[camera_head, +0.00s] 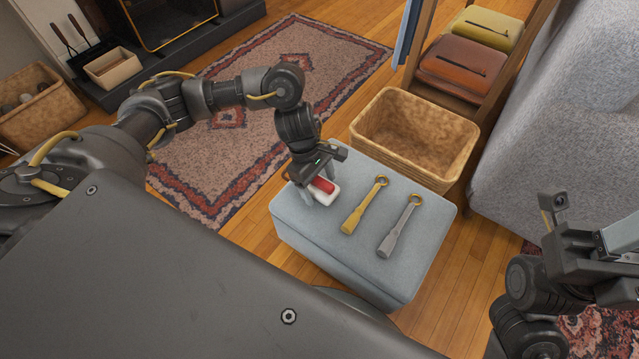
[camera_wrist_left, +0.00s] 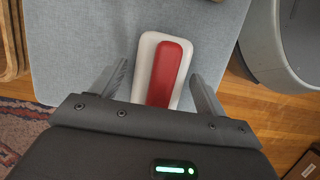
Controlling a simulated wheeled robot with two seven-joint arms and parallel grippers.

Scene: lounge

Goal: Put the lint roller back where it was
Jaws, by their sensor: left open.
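A red-and-white object (camera_head: 327,198), a white rounded base with a red block on top, lies on the blue-grey ottoman (camera_head: 345,270) near its far left corner. A yellow tool (camera_head: 362,208) and a grey tool (camera_head: 400,228), each with a ring at one end, lie to its right. I cannot tell for sure which is the lint roller. My left gripper (camera_head: 318,187) is open above the red-and-white object. In the left wrist view, the object (camera_wrist_left: 166,72) lies between the spread fingers (camera_wrist_left: 157,75).
An empty-looking wicker basket (camera_head: 415,130) stands just behind the ottoman. A wooden shelf with folded orange (camera_head: 465,62) and olive (camera_head: 490,28) items stands behind it. A grey sofa (camera_head: 560,110) is at the right. The ottoman's near part is clear.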

